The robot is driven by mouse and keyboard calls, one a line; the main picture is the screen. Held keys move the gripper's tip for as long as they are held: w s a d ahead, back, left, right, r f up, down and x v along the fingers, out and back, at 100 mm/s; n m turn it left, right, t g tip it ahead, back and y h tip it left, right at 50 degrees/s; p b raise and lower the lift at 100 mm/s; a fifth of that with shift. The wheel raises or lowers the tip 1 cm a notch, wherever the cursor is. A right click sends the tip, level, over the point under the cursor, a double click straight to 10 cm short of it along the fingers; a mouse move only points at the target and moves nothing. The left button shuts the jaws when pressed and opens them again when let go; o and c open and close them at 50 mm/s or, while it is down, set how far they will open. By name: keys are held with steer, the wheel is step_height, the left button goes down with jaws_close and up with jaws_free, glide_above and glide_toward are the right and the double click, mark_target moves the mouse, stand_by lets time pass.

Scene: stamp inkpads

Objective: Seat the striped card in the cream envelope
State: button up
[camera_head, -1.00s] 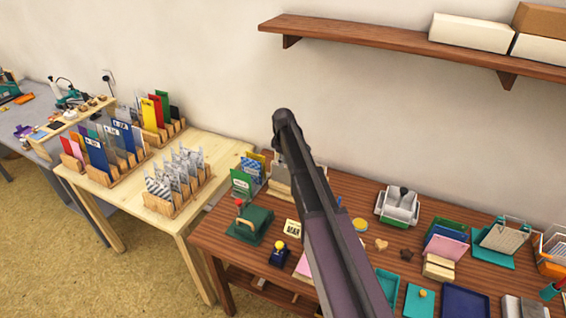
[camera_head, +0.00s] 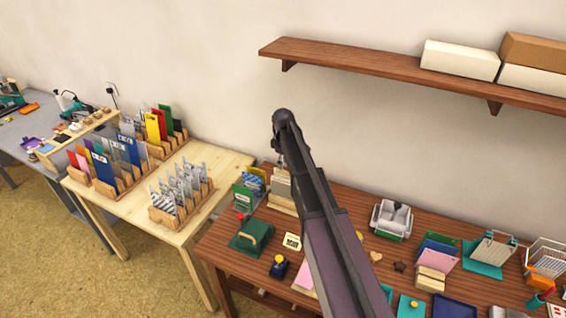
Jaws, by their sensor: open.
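My dark arm (camera_head: 325,210) crosses the middle of the view, and its upper joint stands in front of the back of the brown table. My gripper is hidden behind the arm, and I cannot make out its fingers. A blue and white patterned card (camera_head: 251,183) stands in a small holder at the brown table's left back. Cream upright pieces (camera_head: 281,188) stand just right of it, partly covered by my arm. I cannot tell whether either is the striped card or the cream envelope. Grey and white striped cards (camera_head: 170,199) stand in a wooden rack on the pale table.
A wall shelf (camera_head: 390,68) with boxes hangs above. The pale table's right end (camera_head: 225,168) is clear.

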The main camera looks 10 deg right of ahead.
steer(key=shift+r+p, duration=2.7)
steer(key=shift+r, duration=0.3)
steer(key=s+f+m+b, duration=0.2)
steer(key=s+m, duration=0.9)
steer(key=s, duration=1.8)
steer(key=shift+d, duration=0.45)
